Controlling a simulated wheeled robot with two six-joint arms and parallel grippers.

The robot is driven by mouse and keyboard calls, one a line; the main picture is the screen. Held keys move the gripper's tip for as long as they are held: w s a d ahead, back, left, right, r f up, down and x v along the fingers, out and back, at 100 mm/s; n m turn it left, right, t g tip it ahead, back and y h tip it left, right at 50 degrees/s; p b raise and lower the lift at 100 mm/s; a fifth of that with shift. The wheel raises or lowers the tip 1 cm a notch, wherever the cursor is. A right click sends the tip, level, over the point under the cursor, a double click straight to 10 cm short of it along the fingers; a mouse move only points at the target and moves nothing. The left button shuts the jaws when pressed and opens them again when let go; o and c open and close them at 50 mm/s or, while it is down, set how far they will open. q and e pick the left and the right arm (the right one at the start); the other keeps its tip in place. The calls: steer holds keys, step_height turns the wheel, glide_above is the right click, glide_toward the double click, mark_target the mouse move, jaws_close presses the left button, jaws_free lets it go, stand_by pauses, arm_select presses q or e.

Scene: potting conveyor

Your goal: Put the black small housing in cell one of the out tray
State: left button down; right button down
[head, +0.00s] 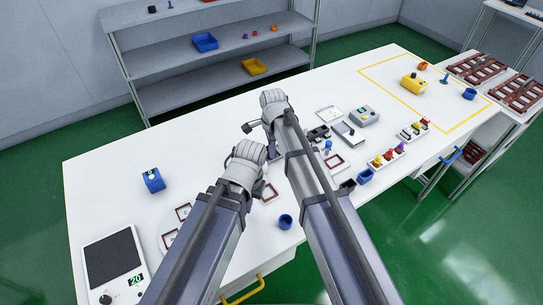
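A small black block-like thing (319,133) lies on the white table right of my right arm; I cannot tell for sure that it is the small housing. Brown square frames show at the table's left front (183,212) and right of my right arm (335,162). No cell number is readable, so I cannot tell which is the out tray. My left gripper (240,160) is over the table's middle. My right gripper (272,105) is farther back, beyond it. The fingers of both are mostly hidden by the wrists, and no held thing is visible.
A blue box (153,180) and a scale (114,268) reading 20 stand at the left. A blue cup (285,221) is near the front edge. The back left of the table is clear.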

arm_select(q)
steer(key=shift+f, duration=0.15)
arm_select(e)
steer(key=shift+f, duration=0.15)
arm_select(q)
steer(key=shift+f, duration=0.1)
arm_select(e)
steer(key=shift+f, duration=0.1)
arm_select(q)
steer(key=shift+f, duration=0.15)
arm_select(e)
steer(key=shift+f, duration=0.15)
steer(key=c, duration=1)
jaws_free()
steer(key=shift+c, duration=0.2)
